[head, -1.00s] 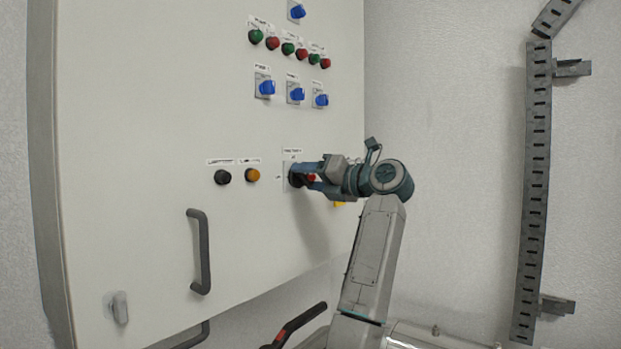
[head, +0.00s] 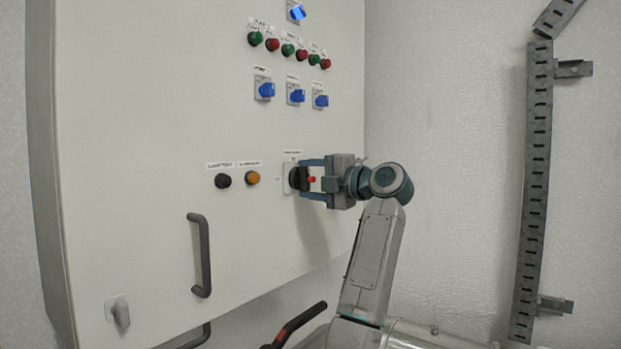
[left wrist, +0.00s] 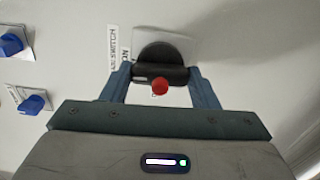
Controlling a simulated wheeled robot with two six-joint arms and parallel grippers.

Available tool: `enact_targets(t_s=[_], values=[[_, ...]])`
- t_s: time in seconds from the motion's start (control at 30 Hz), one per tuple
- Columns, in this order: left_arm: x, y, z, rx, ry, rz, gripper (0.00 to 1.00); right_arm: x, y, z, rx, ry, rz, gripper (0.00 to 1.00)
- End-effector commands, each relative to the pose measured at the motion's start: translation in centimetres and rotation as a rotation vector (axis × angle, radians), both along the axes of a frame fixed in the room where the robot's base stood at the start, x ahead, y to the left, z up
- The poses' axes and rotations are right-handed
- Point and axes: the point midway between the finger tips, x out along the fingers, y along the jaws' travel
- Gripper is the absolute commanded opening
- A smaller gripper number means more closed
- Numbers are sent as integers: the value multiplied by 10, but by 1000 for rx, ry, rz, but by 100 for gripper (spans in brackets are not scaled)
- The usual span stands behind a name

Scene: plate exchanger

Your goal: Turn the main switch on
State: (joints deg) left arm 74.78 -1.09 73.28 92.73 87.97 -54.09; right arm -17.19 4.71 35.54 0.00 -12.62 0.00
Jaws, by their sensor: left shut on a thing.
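The main switch (head: 294,178) is a dark round knob with a bar handle on a pale square plate, low on the right part of the cabinet door. My left gripper (head: 306,179) is shut on its handle, one finger above and one below in the head view. In the left wrist view, the black handle (left wrist: 172,74) lies crosswise between the two blue-grey fingers, and a red round tip (left wrist: 160,86) shows in front of it. An "ON" marking shows beside the left finger there. Any other position marking is partly hidden. My right gripper is not in view.
A black button (head: 223,180) and an orange button (head: 252,177) sit left of the switch. Blue rotary switches (head: 296,95) and green and red buttons (head: 288,48) are above. A door handle (head: 201,252) projects at lower left. A slotted metal rail (head: 534,190) runs up the right wall.

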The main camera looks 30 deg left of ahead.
Motion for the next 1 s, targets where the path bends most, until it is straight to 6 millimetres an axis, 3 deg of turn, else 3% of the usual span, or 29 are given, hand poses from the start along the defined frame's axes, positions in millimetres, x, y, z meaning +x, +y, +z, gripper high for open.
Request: enact_targets(t_s=[0.73,0.77,0.83,0.87,1.0], values=[[0,0,0,8,87,-1,32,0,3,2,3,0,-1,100],[0,0,0,8,87,-1,58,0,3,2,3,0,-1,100],[0,0,0,8,87,-1,72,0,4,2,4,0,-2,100],[0,0,0,8,87,-1,76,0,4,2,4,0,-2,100],[0,0,0,8,86,0,76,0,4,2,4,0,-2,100]])
